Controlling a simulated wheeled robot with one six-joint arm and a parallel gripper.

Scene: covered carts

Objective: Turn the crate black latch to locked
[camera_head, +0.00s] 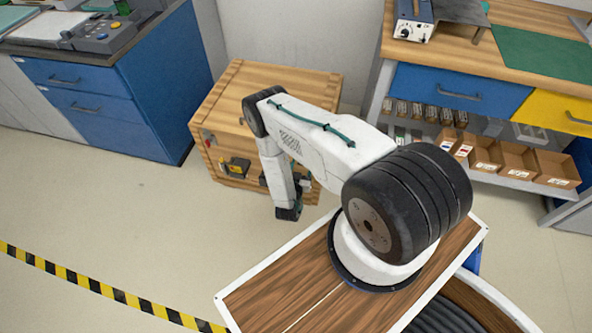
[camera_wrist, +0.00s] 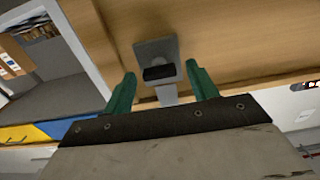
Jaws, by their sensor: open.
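The wooden crate (camera_head: 268,88) stands on the floor beyond my arm. In the wrist view its wooden face (camera_wrist: 235,35) fills the upper middle and right. A black latch (camera_wrist: 158,73) sits there on a grey plate (camera_wrist: 155,49), its dark bar lying roughly across the picture. My gripper (camera_wrist: 160,72) is open, with one green finger on each side of the latch. Gaps show between the fingers and the bar, and I cannot tell any contact.
A black-and-yellow fitting (camera_head: 236,167) is also on the crate front. A blue drawer cabinet (camera_head: 85,100) stands left. A workbench (camera_head: 510,60) with a shelf of cardboard boxes (camera_head: 518,158) stands right. The floor (camera_head: 130,215) left of the crate is clear, crossed by striped tape (camera_head: 95,285).

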